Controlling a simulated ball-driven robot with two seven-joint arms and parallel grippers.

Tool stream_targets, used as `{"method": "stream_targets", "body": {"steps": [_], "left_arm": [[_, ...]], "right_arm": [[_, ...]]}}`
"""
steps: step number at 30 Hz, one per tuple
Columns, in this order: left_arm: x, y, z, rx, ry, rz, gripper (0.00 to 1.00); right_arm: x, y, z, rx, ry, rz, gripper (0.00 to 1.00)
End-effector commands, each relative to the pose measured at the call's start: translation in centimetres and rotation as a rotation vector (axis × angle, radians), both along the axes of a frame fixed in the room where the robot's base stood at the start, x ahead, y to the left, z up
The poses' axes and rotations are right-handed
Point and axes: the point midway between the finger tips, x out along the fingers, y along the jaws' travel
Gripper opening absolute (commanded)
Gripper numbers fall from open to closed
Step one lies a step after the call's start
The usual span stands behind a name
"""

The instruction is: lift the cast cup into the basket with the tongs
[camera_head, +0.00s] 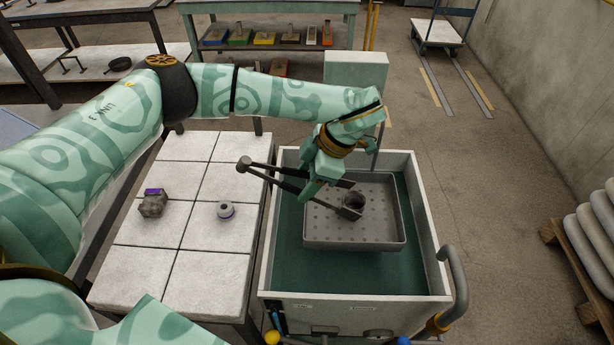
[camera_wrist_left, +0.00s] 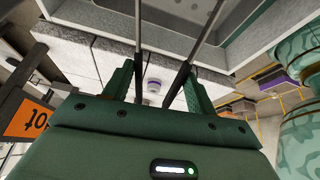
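The tongs (camera_head: 275,181), two long dark bars, cross from the left table edge over the basket. My left gripper (camera_head: 325,172) is closed around them. In the left wrist view the two tong bars (camera_wrist_left: 138,45) run between the fingers of the left gripper (camera_wrist_left: 160,85). The dark cast cup (camera_head: 355,199) is at the tongs' block-shaped tips, over the right middle of the grey perforated basket (camera_head: 325,225). I cannot tell whether it touches the basket floor or is firmly gripped. My right gripper is not in view.
The basket sits within a pale-walled tank (camera_head: 430,240) with a dark green interior. Left of it, a pale tiled table (camera_head: 150,262) bears a grey lump with a purple top (camera_head: 153,205) and a small white-and-purple cylinder (camera_head: 225,211). A curved handle (camera_head: 460,280) sticks out at the tank's right.

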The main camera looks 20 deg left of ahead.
Motion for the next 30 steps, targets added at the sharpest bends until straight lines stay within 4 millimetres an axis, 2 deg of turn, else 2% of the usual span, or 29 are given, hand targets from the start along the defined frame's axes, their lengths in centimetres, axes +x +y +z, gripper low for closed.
{"method": "stream_targets", "body": {"steps": [13,30], "left_arm": [[0.0,0.0,0.4,0.000,-0.001,0.000,0.54],[0.0,0.0,9.1,0.001,-0.004,0.000,0.54]], "right_arm": [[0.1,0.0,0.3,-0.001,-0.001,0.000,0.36],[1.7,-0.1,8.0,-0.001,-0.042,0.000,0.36]]}}
